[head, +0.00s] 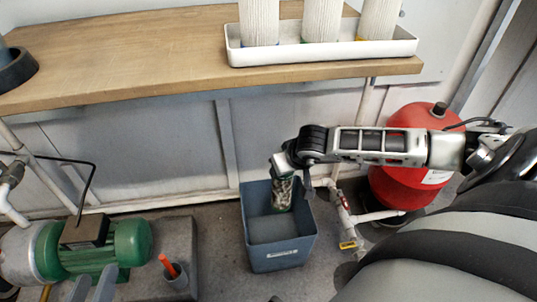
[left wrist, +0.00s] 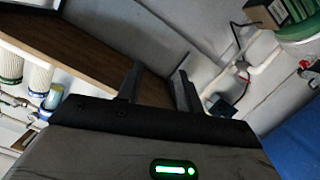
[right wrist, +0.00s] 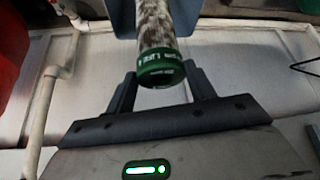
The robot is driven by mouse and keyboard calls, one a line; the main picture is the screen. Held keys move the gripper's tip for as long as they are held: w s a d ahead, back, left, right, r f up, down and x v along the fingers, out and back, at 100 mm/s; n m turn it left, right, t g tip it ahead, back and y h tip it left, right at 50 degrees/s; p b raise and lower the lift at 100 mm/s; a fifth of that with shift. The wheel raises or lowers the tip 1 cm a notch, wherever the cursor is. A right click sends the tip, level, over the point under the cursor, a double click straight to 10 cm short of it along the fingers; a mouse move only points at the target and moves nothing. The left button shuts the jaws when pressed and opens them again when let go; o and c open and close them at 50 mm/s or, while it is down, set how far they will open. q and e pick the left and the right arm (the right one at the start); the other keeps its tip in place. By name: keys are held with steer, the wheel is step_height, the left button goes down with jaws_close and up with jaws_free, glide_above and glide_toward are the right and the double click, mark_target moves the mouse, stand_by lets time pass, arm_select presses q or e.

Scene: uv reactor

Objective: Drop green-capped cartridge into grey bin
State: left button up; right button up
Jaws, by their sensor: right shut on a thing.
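The green-capped cartridge (head: 281,194) is dirty and mottled, and is held over the opening of the grey bin (head: 283,258). I cannot tell whether its lower end is below the rim. My right gripper (head: 283,165) is shut on it; in the right wrist view the cartridge's green cap (right wrist: 161,70) sits between the fingers (right wrist: 160,88). The bin stands on the floor in front of the bench, and the visible part of its floor looks empty. My left gripper (head: 92,288) is at the lower left of the head view; in the left wrist view its fingers (left wrist: 158,82) are apart and empty.
A white tray (head: 325,52) with three clean white cartridges stands on the wooden bench (head: 140,50). A red tank (head: 410,150) and pipes with a valve (head: 345,215) stand right of the bin. A green pump (head: 115,243) and a grey cup with an orange item (head: 173,272) are left.

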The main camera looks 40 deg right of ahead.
mark_target(289, 178)
step_height(289, 178, down, 4)
steer(key=shift+s+r+b, duration=0.15)
steer(key=shift+b, duration=0.85)
arm_select(q)
steer(key=shift+s+d+r+n+t+h+b, duration=0.1)
steer(key=shift+d+r+n+t+h+b, duration=0.3)
steer(key=shift+n+h, duration=0.2)
arm_select(e)
steer(key=shift+f, duration=0.65)
arm_select(q)
steer(key=shift+r, duration=0.1)
arm_select(e)
steer(key=o, duration=1.4)
steer(key=shift+r, duration=0.25)
arm_select(q)
steer(key=a+f+m+g+y+p, duration=0.1)
steer(key=m+y+p, duration=0.1)
steer(key=p, duration=0.3)
steer(key=shift+s+a+f+p, duration=0.1)
steer(key=shift+a+f+p, duration=0.2)
steer(key=shift+f+p, duration=0.1)
arm_select(e)
steer(key=v, duration=1.5)
steer(key=shift+s+r, duration=0.2)
